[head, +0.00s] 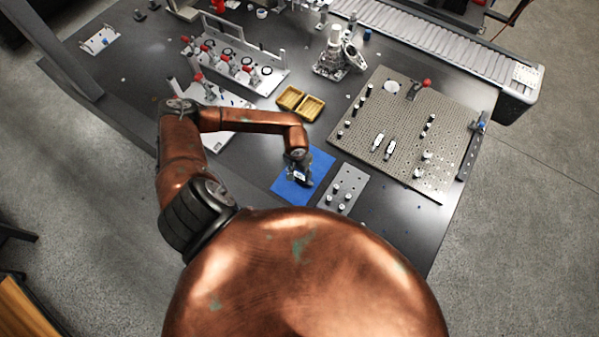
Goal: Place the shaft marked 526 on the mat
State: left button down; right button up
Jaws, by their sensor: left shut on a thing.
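A blue mat (285,188) lies flat on the dark table in front of me. My left gripper (301,178) is over the mat and shut on a small shaft (299,175), of which only a pale part shows. The marking on it is too small to read. I cannot tell whether the shaft touches the mat. A grey plate (352,184) with several short upright pieces stands just right of the mat. My right gripper is not in view.
A perforated plate (400,165) with pegs and parts fills the right of the table. Fixtures with red clamps (232,66) stand at the back left, and a conveyor (440,45) runs at the back right.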

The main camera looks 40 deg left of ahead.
aim_at(299, 177)
pick_arm(q)
jog(key=shift+w+f, duration=0.1)
jog(key=c, duration=1.1)
grip_release()
jog(key=shift+f, duration=0.1)
notch_tip(299, 177, up, 12)
jog(key=b, duration=0.1)
jog(key=shift+s, duration=0.45)
jog(key=shift+d, duration=0.1)
